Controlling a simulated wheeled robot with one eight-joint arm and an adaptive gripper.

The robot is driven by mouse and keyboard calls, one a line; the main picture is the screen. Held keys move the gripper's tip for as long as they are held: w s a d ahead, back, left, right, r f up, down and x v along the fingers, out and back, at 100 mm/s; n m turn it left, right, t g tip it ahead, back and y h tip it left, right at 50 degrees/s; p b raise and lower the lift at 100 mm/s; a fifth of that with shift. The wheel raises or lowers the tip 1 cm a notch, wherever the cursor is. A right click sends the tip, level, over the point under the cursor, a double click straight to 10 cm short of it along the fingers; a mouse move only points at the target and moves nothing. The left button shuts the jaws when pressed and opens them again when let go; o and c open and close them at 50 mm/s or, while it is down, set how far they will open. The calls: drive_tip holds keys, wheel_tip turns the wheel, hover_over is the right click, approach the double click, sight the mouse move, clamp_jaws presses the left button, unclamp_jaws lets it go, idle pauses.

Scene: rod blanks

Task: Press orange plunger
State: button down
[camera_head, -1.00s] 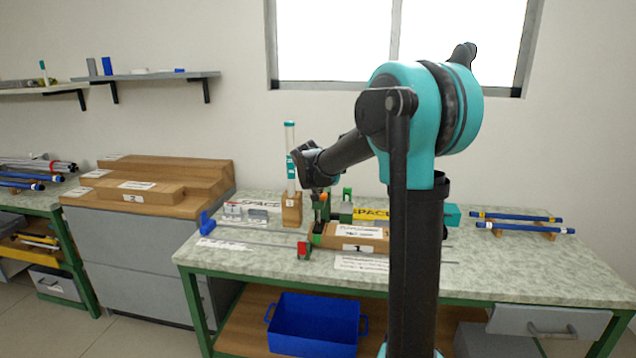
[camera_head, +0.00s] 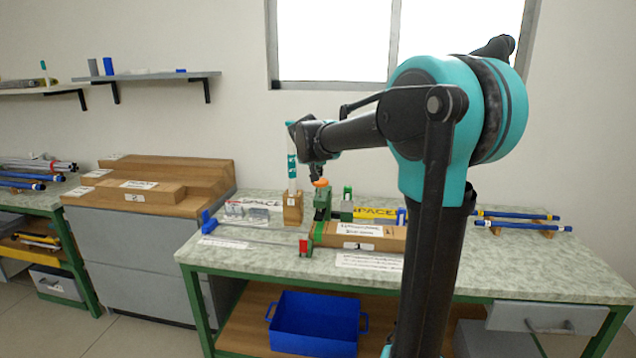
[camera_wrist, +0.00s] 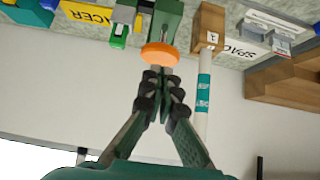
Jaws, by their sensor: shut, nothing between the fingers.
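The orange plunger (camera_head: 321,182) is a round cap on top of a green fixture (camera_head: 322,203) on the bench. In the wrist view the plunger (camera_wrist: 160,55) shows as an orange disc at the fixture's (camera_wrist: 163,22) end. My gripper (camera_head: 317,174) is shut and empty, pointing down just above the plunger. In the wrist view my gripper's closed fingertips (camera_wrist: 160,77) point at the disc's middle. I cannot tell whether they touch it.
A wooden block with an upright white and teal tube (camera_head: 291,165) stands close left of my gripper. A small green-topped piece (camera_head: 347,204) stands right of the fixture. A labelled wooden block (camera_head: 360,235) lies in front. A blue crate (camera_head: 314,325) sits below.

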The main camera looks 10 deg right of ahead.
drive_tip(key=shift+v, duration=2.4)
drive_tip(key=shift+d+f, duration=0.1)
drive_tip(key=s+d+f+n+g+y, duration=0.1)
drive_tip(key=s+d+f+g, duration=0.1)
drive_tip(key=s+f, duration=1.2)
drive_tip(key=s+d+f+n+g+y, duration=0.1)
drive_tip(key=s+d+f+n+g, duration=0.1)
drive_tip(key=s+f, duration=1.3)
drive_tip(key=s+d, duration=0.1)
drive_tip(key=s, duration=0.4)
drive_tip(key=shift+s+d+f+n+y, duration=0.2)
drive_tip(key=shift+s+n+y, duration=0.1)
drive_tip(key=shift+y, duration=0.1)
